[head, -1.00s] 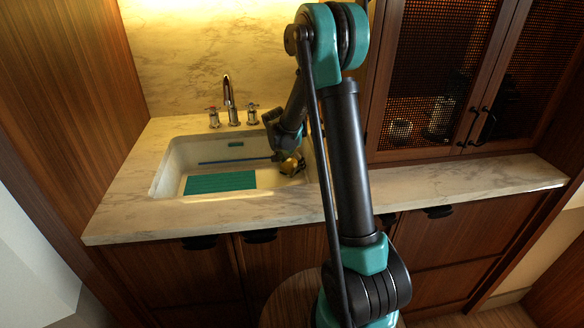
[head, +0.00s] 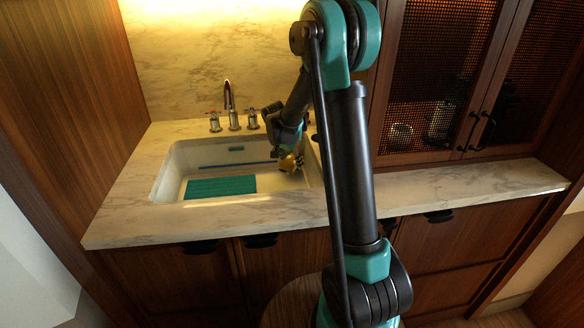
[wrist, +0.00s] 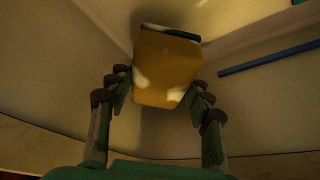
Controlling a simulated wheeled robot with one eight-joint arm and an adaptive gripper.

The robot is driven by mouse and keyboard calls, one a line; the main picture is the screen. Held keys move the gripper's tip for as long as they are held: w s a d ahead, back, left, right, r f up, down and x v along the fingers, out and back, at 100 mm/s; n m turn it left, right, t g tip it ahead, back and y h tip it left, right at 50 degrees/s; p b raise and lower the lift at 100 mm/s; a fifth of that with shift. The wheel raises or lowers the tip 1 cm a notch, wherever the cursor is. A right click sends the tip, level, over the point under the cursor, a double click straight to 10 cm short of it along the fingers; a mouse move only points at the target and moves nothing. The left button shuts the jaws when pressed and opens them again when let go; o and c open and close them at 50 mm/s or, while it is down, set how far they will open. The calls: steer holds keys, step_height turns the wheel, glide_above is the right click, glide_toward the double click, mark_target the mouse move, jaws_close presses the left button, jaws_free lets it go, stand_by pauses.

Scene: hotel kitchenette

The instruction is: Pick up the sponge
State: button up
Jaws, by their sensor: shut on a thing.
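The sponge is yellow with a darker green and pale layer at its far end in the wrist view (wrist: 165,72). It also shows as a small yellow shape at the right side of the sink in the head view (head: 288,163). My gripper (wrist: 160,90) is shut on the sponge, with a finger against each side of it. In the head view my gripper (head: 290,158) is inside the sink near its right wall. I cannot tell how far the sponge is above the sink bottom.
The white sink (head: 165,175) is set in a marble counter (head: 125,200). A teal ridged mat (head: 221,186) lies in its front left part. A thin blue rod (head: 225,166) lies behind the mat. The faucet (head: 229,95) and its handles stand at the back. A mesh-door cabinet (head: 440,60) is to the right.

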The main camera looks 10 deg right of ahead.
mark_target(292, 159)
step_height(292, 159, up, 3)
steer(key=shift+r, duration=0.15)
steer(key=s+a, duration=1.4)
steer(key=o, duration=0.3)
steer(key=c, duration=0.3)
steer(key=shift+r, duration=0.15)
